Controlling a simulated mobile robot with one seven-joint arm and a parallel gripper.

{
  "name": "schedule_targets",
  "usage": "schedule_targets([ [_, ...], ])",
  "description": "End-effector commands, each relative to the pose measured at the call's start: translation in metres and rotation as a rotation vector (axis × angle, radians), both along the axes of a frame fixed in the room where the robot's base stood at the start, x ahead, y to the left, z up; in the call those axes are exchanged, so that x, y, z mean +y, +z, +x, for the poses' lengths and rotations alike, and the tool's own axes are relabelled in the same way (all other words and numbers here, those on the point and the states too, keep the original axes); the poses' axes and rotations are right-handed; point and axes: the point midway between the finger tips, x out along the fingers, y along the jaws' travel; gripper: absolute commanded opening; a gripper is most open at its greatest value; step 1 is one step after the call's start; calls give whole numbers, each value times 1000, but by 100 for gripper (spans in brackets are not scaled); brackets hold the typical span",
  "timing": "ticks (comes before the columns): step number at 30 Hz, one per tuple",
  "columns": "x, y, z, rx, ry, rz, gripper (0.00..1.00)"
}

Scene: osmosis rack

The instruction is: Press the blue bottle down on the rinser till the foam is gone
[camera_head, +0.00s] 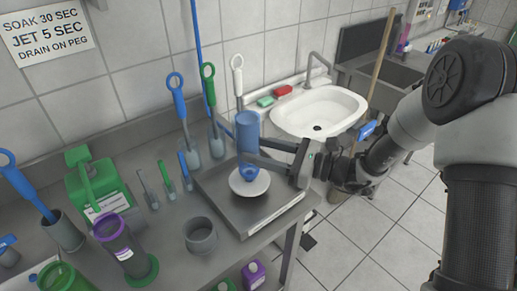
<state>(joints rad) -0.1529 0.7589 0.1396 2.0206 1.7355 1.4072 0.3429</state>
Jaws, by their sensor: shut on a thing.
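The blue bottle (247,131) is upright above the rinser, which has a round white dish (249,186) set in a grey metal tray (213,190). My gripper (250,150) comes in from the right and is shut around the bottle's middle. The lower part of the bottle reaches down to the white dish; I cannot tell whether it touches it. No foam can be made out at this size. A sign on the wall (47,38) reads "SOAK 30 SEC, JET 5 SEC, DRAIN ON PEG".
A grey cup (201,236) stands left of the tray, near the front edge. A white sink (319,112) is behind right; open floor lies right.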

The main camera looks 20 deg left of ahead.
Motion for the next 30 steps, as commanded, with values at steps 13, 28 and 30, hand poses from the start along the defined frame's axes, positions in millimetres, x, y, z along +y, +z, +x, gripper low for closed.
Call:
schedule_targets([
  [13, 0, -7, 0, 0, 1, 1, 28],
  [28, 0, -20, 0, 0, 0, 1, 28],
  [30, 0, -20, 0, 0, 0, 1, 28],
])
